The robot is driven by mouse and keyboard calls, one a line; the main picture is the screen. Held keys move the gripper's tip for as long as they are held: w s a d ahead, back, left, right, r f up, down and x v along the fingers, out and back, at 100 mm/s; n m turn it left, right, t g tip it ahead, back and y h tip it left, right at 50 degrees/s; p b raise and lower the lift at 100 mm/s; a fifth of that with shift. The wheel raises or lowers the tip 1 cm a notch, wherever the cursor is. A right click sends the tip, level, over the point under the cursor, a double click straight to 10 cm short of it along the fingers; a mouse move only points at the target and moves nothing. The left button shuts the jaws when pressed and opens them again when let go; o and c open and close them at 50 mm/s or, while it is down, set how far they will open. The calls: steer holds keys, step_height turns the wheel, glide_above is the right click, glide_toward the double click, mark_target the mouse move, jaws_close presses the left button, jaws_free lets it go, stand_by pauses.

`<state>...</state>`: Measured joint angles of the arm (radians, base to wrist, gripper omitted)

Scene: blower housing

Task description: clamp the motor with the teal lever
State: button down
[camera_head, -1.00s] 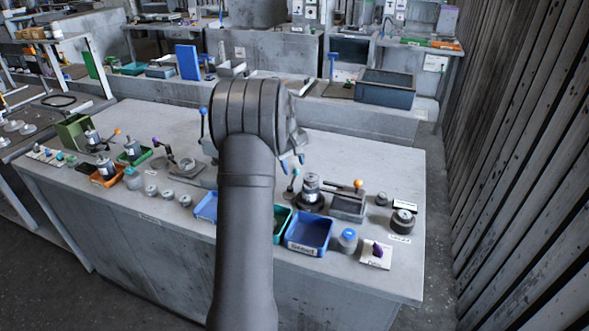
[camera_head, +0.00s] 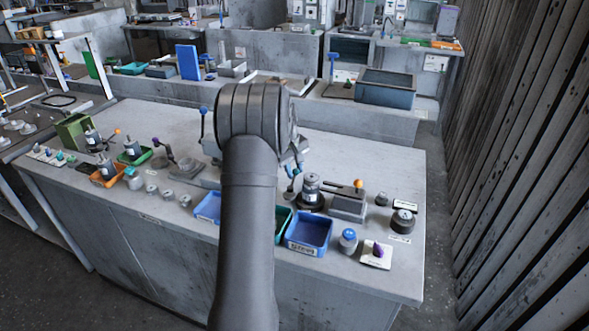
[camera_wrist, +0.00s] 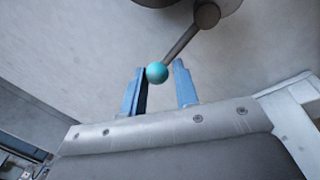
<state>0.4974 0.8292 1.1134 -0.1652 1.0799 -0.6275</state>
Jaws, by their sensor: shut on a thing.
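The teal lever shows in the wrist view as a grey rod with a teal ball knob (camera_wrist: 156,73) on its end. The ball sits between the two blue fingers of my gripper (camera_wrist: 160,88), against the left one. In the head view my gripper (camera_head: 296,168) is low beside the motor (camera_head: 311,188), at its upper left, and is shut on the lever's knob. The motor stands upright in a dark round fixture. My wrist and arm hide part of the area left of the lever.
A grey block with an orange-knobbed lever (camera_head: 347,207) stands right of the motor. A blue bin (camera_head: 309,233), a blue-capped jar (camera_head: 348,240) and a purple part on a white card (camera_head: 377,254) lie in front. A blue-knobbed lever (camera_head: 202,125) rises left of my wrist.

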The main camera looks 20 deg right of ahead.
steer(key=shift+n, duration=0.3)
steer(key=a+n, duration=0.1)
steer(key=n, duration=0.2)
steer(key=shift+w+a+t, duration=0.3)
steer(key=shift+w+a, duration=0.05)
steer(key=shift+w, duration=0.05)
steer(key=a+n, duration=0.1)
steer(key=n, duration=0.1)
steer(key=a+n, duration=0.1)
steer(key=n, duration=0.1)
steer(key=shift+w+a+r+n+t+y, duration=0.1)
steer(key=shift+w+a+n+t+y, duration=0.05)
steer(key=shift+a+n+t+y, duration=0.25)
steer(key=a+n, duration=0.1)
steer(key=n, duration=0.1)
steer(key=a+n, duration=0.1)
steer(key=n, duration=0.1)
steer(key=shift+s+a+y, duration=0.15)
steer(key=shift+s+y, duration=0.2)
steer(key=shift+y, duration=0.05)
steer(key=shift+s+a+n+y, duration=0.15)
steer(key=shift+s+a+n, duration=0.2)
steer(key=shift+n, duration=0.55)
steer(key=shift+s+a+n+y, duration=0.15)
steer(key=shift+a+n, duration=0.25)
steer(key=shift+n, duration=0.5)
steer(key=c, duration=1.2)
jaws_free()
steer(key=shift+o, duration=0.2)
steer(key=shift+a, duration=0.1)
